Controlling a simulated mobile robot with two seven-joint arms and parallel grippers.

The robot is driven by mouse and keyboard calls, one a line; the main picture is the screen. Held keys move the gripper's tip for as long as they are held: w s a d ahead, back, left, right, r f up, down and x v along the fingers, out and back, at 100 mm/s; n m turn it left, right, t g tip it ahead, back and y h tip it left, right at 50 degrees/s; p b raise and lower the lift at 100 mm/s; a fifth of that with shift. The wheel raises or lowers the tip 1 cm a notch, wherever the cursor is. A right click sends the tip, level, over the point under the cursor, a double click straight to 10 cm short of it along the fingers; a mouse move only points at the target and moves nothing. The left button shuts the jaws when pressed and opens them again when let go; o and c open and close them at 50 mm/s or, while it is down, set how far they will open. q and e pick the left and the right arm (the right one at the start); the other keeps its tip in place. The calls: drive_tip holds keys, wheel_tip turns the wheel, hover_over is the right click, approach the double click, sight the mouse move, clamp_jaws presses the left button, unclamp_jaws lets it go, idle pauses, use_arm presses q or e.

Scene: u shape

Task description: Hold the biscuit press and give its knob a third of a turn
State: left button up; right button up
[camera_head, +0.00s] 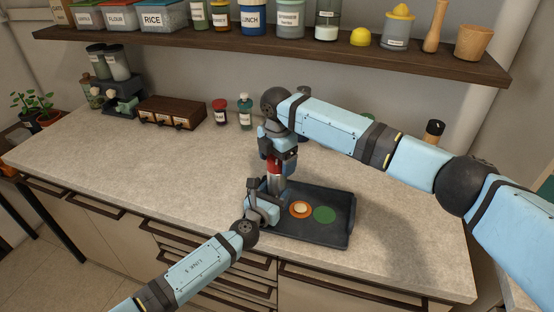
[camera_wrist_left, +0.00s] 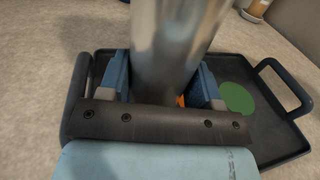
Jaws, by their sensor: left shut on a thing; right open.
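The biscuit press stands upright at the left end of a dark tray, with a silver barrel (camera_head: 275,181) and a red top part (camera_head: 273,163). My left gripper (camera_head: 268,200) is shut on the barrel low down. In the left wrist view the barrel (camera_wrist_left: 172,45) rises between its two blue fingers. My right gripper (camera_head: 278,152) is open and comes down from above at the red top of the press. Its fingers partly hide that top, and I cannot tell whether they touch it. The foot of the press is hidden by my left gripper.
The dark tray (camera_head: 340,232) holds an orange disc (camera_head: 300,209) with a pale centre and a green disc (camera_head: 325,214). A wooden drawer box (camera_head: 171,113) and two jars (camera_head: 245,112) stand at the back. The counter left of the tray is clear.

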drive_tip(key=c, duration=0.9)
drive_tip(key=shift+m, duration=0.3)
drive_tip(key=m, duration=1.5)
drive_tip(key=shift+a, duration=0.1)
drive_tip(key=shift+m, duration=2.4)
